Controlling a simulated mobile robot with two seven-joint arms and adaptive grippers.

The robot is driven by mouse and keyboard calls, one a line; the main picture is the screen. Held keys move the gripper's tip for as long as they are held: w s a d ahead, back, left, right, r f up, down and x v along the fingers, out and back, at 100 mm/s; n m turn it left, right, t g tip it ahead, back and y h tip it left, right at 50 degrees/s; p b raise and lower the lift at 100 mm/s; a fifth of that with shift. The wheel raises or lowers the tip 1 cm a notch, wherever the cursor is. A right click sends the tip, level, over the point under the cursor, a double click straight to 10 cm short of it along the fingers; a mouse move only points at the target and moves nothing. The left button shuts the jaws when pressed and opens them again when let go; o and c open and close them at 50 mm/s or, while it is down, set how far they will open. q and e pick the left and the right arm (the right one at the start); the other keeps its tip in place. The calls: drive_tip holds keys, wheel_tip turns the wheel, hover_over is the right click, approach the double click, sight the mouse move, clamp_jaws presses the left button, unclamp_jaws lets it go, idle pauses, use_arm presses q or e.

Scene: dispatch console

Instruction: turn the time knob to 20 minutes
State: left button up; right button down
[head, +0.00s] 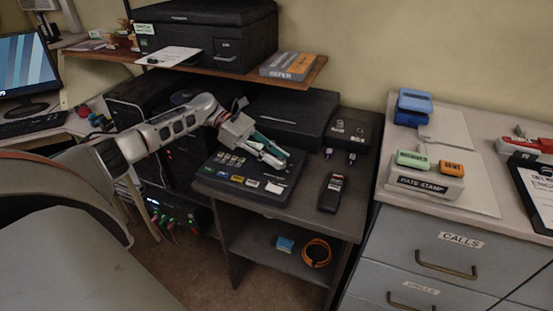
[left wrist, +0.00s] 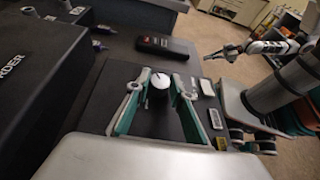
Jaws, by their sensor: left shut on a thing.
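The dark console (head: 243,184) lies on the desk, with coloured labels and small buttons on its sloped top. My left gripper (head: 277,158) is over its far right part and hides the time knob in the head view. In the left wrist view, the knob (left wrist: 160,81) has a round white top with a small dark mark near its upper edge. My left gripper's green-lined fingers (left wrist: 158,98) stand on both sides of it, shut on it. No scale or minute figures are readable. My right gripper (left wrist: 221,53) shows small and far off, with its fingers apart.
A black handheld device (head: 332,192) lies right of the console; it also shows in the left wrist view (left wrist: 162,47). Behind are a flat black case (head: 290,116) and a dark box with knobs (head: 352,132). A shelf (head: 304,78) with a printer overhangs behind the arm.

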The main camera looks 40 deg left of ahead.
use_arm(q)
drive_tip(key=shift+d, duration=0.1)
drive_tip(key=o, duration=1.1)
wheel_tip(320, 180, up, 4)
hover_over(244, 154)
drive_tip(key=d, duration=0.1)
drive_tip(key=shift+w+d+r, duration=0.1)
drive_tip(key=shift+w, duration=0.1)
drive_tip(key=shift+s+a+r, duration=0.15)
drive_tip(key=shift+a, duration=0.45)
